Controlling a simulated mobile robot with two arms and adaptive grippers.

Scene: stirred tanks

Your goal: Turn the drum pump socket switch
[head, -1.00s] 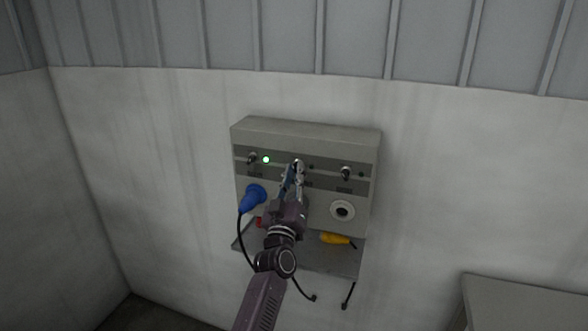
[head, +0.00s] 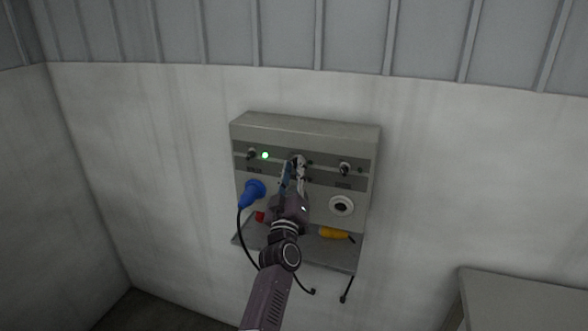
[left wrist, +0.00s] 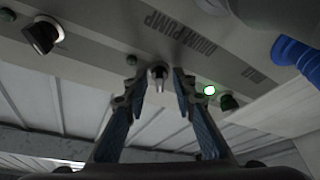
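The drum pump socket switch (left wrist: 157,76) is a small knob beside the lettering "DRUM PUMP" in the left wrist view, where the panel appears upside down. My left gripper (left wrist: 158,73) has its two fingers apart, one on each side of this knob. I cannot tell whether they touch it. In the head view my left gripper (head: 294,160) is at the middle of the grey socket panel (head: 300,126) and mostly hides the knob. An unlit lamp (left wrist: 131,60) sits beside the knob. My right gripper is not in view.
The left switch (head: 251,154) has a lit green lamp (head: 265,155); the right switch (head: 345,169) is above an empty socket (head: 341,206). A blue plug (head: 252,192) is at the left socket. Red (head: 260,216) and yellow (head: 335,233) plugs are on the shelf below.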

